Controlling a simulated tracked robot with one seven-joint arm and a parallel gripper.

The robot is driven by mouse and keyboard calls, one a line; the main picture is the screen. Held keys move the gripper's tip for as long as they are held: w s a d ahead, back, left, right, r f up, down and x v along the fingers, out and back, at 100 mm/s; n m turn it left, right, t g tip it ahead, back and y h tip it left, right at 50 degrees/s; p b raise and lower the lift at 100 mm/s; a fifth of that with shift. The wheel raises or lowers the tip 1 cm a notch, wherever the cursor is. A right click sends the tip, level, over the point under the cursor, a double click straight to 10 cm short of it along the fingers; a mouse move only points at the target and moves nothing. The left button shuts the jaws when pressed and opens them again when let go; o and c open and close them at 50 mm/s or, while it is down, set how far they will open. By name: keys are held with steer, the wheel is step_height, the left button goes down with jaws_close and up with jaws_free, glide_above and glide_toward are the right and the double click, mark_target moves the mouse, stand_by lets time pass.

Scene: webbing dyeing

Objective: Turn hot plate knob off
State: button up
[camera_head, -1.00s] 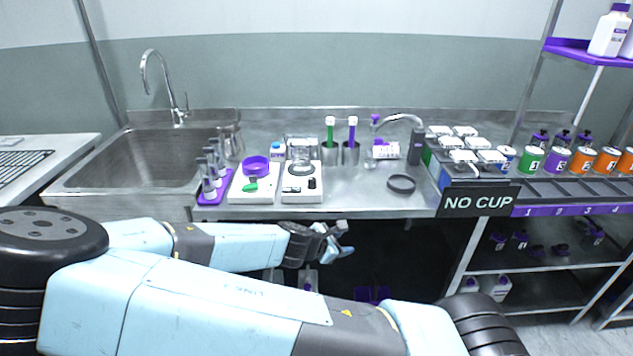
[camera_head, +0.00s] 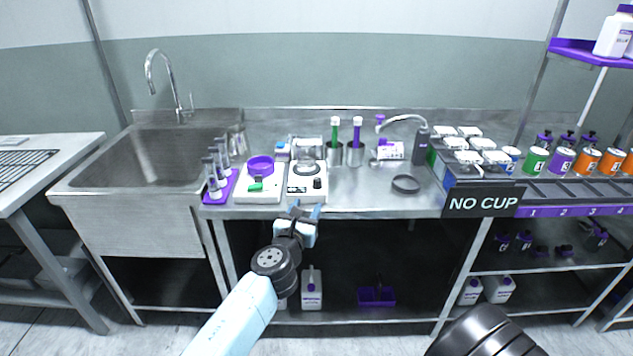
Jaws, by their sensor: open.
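The hot plate (camera_head: 298,195) is a white unit with a dark round knob on its front right, standing near the bench's front edge. The knob (camera_head: 317,184) is small, and its setting is too small to read. A clear glass vessel (camera_head: 306,172) stands on the hot plate. My gripper (camera_head: 304,208) is open and empty just in front of the bench edge, below the hot plate. Its pale blue fingers point up toward the hot plate's front and appear apart from the knob.
Metal cups (camera_head: 334,155) stand behind right. A black ring (camera_head: 406,184) lies farther right. The steel bench front (camera_head: 375,207) is clear between.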

mark_target(316, 183)
steer(key=shift+y, duration=0.3)
steer(key=x, duration=1.3)
steer(key=shift+w+r, duration=0.3)
steer(key=shift+r, duration=0.1)
steer(key=shift+a, duration=0.1)
steer(key=shift+c, duration=0.5)
